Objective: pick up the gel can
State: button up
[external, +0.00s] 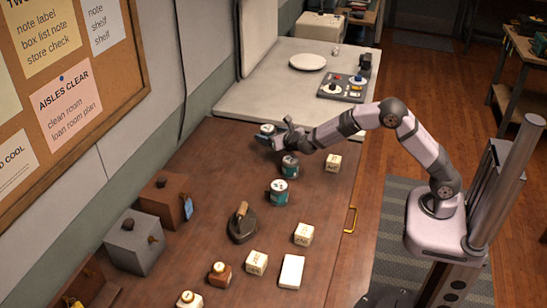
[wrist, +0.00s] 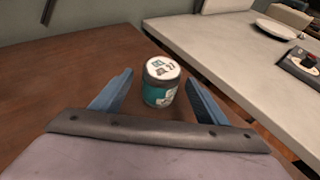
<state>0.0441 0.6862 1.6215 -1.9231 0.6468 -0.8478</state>
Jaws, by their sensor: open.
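A teal can with a white lid printed with small marks (wrist: 160,85) stands upright on the brown table in the wrist view, between and slightly beyond my fingertips. Its lid also shows in the external view (external: 267,129), partly hidden by my gripper (external: 270,140). My gripper, with blue fingers (wrist: 158,80), is open, one finger on each side of this can. Two similar teal cans stand nearer in the external view, one just below my gripper (external: 290,167) and one farther down (external: 278,193). No label reads clearly as gel.
A pale counter (external: 255,95) with a white plate (external: 308,62) and a control panel (external: 342,88) lies beyond the table.

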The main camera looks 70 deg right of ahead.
jog(key=shift+p+x, duration=1.35)
jog(key=shift+x, duration=2.3)
jog(key=shift+s+r, duration=0.1)
jog(key=shift+c, duration=0.3)
jog(key=c, duration=1.2)
jog(key=shift+o, duration=0.2)
jog(key=shift+r, duration=0.1)
